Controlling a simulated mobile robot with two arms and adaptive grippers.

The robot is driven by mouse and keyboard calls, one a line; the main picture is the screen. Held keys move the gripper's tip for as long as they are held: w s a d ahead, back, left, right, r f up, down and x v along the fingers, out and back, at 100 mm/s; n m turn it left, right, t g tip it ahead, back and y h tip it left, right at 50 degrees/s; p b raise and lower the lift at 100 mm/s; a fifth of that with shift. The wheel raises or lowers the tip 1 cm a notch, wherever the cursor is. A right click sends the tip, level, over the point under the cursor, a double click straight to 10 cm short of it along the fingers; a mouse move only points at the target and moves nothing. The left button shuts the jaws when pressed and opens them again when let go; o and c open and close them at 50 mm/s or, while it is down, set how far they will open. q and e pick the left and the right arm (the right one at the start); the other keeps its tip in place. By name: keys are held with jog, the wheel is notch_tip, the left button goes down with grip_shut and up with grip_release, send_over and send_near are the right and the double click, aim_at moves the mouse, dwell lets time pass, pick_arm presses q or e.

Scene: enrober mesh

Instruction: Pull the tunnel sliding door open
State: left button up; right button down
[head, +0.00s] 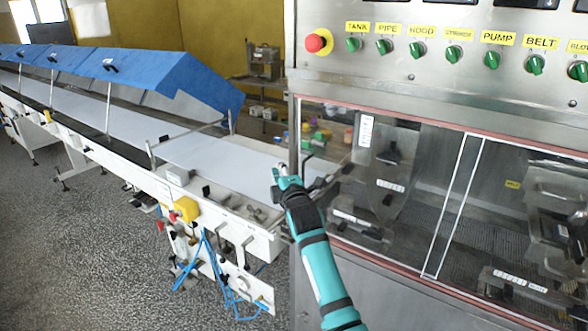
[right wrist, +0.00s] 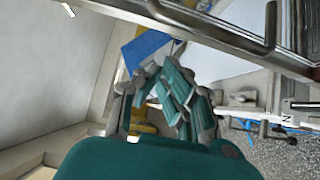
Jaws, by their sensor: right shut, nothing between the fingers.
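The clear sliding door (head: 425,165) closes off the front of the steel machine on the right in the head view. White-edged upright strips (head: 455,205) mark where its panels meet or overlap; the dark inside shows through. A dark bent handle (head: 306,161) stands at its left end. A bent metal bar (right wrist: 270,28), seemingly this handle, shows at the top of the right wrist view. My right gripper (head: 280,171) is shut and empty, just left of the handle and apart from it in the picture. Its teal fingers show in the right wrist view (right wrist: 175,95). My left gripper is out of view.
A control panel (head: 430,70) with green knobs and a red emergency button (head: 315,43) sits above the door. A long conveyor (head: 200,148) with blue covers (head: 140,72) runs off left. The speckled floor (head: 85,260) in front of it is clear.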

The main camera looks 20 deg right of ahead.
jog(key=s+d+p, duration=0.2)
jog(key=d, duration=0.1)
jog(key=shift+p, duration=0.3)
jog(key=shift+w, duration=0.15)
